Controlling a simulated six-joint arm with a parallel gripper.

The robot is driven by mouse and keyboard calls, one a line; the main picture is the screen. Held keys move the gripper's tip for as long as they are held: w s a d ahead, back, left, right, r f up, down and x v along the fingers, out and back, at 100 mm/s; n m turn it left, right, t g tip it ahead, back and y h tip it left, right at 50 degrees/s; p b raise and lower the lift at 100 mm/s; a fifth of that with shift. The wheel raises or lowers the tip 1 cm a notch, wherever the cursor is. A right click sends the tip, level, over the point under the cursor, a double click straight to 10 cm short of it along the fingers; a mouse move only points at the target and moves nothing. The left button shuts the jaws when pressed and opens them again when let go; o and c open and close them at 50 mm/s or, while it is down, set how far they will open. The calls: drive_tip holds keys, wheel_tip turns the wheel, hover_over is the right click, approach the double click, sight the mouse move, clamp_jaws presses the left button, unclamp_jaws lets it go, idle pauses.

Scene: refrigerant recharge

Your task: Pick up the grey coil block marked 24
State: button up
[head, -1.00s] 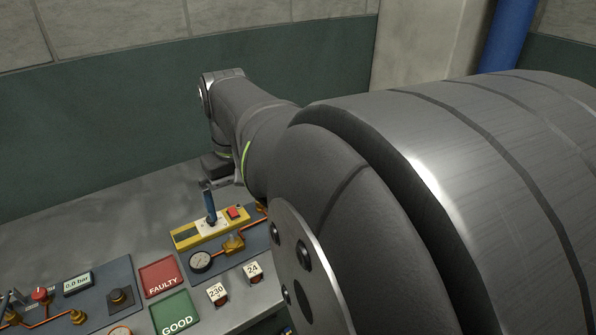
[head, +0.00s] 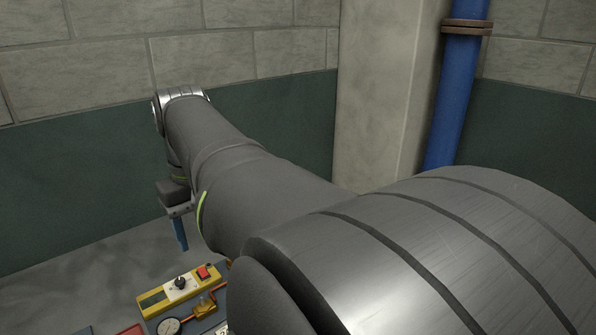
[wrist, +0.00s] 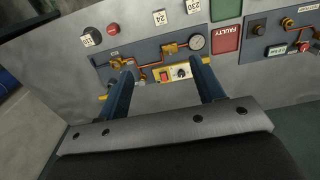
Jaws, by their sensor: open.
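My gripper (head: 181,234) is open and empty, hanging above the bench at the back. In the wrist view its two blue fingers (wrist: 163,70) stand apart, with the yellow meter (wrist: 181,73) showing beyond and between them. A small block with a white label reading 24 (wrist: 160,18) stands on the bench at the top of the wrist view, away from the fingers. Another labelled block (wrist: 89,38) stands farther left; its mark is too small to read surely. The body colours are hard to tell. In the head view my arm and the frame edge hide the blocks.
A block marked 230 (wrist: 191,6) stands beside the 24 block. A panel with copper pipes and a round gauge (wrist: 196,42) lies under the fingers. A red FAULTY tray (wrist: 225,40) and another panel (wrist: 280,35) are to the right. A red button (wrist: 113,29) is near the left block.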

wheel_tip(320, 180, down, 32)
drive_tip(key=shift+w+a+f, duration=0.15)
drive_tip(key=shift+f, duration=0.05)
idle(0.6)
drive_tip(key=c, duration=1.1)
drive_tip(key=shift+o, duration=0.2)
drive_tip(key=shift+r, duration=0.1)
